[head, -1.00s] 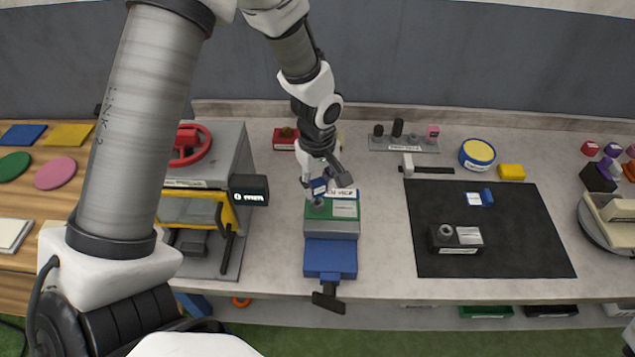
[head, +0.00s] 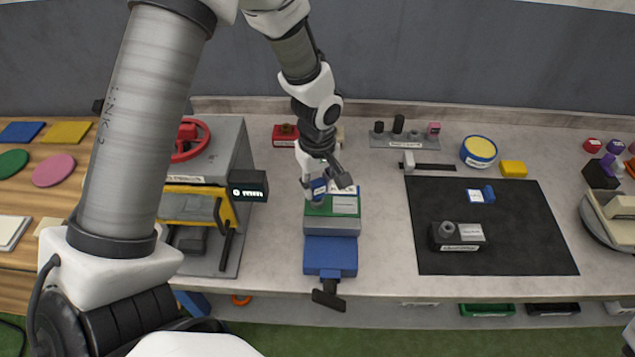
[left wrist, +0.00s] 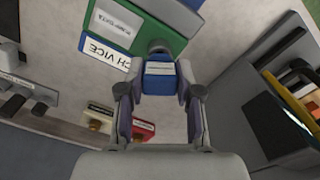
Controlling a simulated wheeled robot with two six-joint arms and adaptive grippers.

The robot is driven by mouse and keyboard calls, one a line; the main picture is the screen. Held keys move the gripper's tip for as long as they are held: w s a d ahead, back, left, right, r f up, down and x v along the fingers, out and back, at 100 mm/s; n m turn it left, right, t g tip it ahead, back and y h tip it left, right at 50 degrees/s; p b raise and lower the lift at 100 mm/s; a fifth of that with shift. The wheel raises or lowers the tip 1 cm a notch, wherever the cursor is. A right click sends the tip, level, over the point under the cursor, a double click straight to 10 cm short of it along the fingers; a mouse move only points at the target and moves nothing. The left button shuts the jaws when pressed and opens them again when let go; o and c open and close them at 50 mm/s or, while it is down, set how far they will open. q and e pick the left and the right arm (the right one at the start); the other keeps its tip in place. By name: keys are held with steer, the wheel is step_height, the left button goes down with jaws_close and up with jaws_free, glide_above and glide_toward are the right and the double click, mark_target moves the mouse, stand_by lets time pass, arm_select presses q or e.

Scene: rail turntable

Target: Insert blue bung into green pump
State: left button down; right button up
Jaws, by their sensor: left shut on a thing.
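The green pump (head: 345,206) sits in the blue and grey bench vice (head: 330,258) at the front middle of the bench. My left gripper (head: 325,183) is shut on the blue bung (head: 318,188), above the pump's left part. In the left wrist view the blue bung (left wrist: 160,76), with a white label, sits between the fingertips, right at the grey port (left wrist: 159,47) of the green pump (left wrist: 150,22). The bung hides part of the port, and I cannot tell how deep it sits.
A press with a red wheel (head: 190,140) and a display (head: 248,188) stands close to the left of the vice. A black mat (head: 520,255) to the right holds a black pump-like block (head: 445,240) and a blue part (head: 489,193). Bench between vice and mat is clear.

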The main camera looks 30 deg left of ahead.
mark_target(317, 183)
arm_select(q)
steer(key=shift+f+b, duration=0.7)
steer(key=shift+f, duration=0.2)
steer(key=c, duration=0.7)
jaws_free()
step_height(317, 183, up, 12)
steer(key=shift+r, duration=0.1)
